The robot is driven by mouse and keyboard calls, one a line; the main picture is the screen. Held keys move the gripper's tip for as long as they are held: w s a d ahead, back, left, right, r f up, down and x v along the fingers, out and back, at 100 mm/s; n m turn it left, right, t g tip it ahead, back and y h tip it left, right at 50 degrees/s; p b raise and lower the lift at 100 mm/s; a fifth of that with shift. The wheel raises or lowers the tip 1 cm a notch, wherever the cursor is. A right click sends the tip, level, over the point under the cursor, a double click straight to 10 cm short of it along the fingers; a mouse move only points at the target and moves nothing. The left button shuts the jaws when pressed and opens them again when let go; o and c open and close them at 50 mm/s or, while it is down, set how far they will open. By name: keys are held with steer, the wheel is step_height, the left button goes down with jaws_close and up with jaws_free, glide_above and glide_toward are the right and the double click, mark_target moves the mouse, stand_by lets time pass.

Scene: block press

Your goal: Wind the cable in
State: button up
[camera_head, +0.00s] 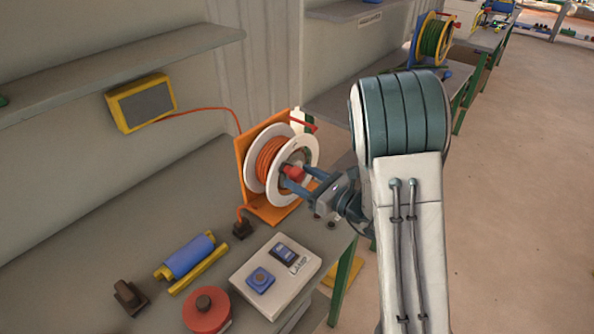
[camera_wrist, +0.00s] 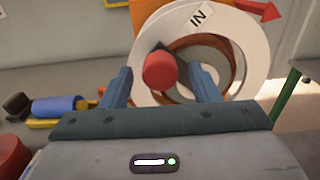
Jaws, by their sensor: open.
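A cable reel with white flanges (camera_head: 308,147) and orange cable (camera_head: 268,158) wound on it stands on an orange bracket (camera_head: 243,160) on the bench. A red crank knob (camera_head: 293,172) sticks out from the reel's face. In the wrist view the red knob (camera_wrist: 160,70) is between my finger tips, with a gap on each side. My gripper (camera_head: 297,178) is open around the knob. A cable end with a dark plug (camera_head: 242,229) lies on the bench below the reel.
A yellow box (camera_head: 141,103) hangs on the wall with a cable to the reel. A blue roller (camera_head: 188,256), a red disc (camera_head: 206,309), a dark block (camera_head: 130,297) and a "LAMP" switch box (camera_head: 276,275) stand on the bench near its front. The bench's left is clear.

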mark_target(291, 169)
steer(key=shift+x, duration=1.05)
jaws_close()
steer(key=shift+r, duration=0.1)
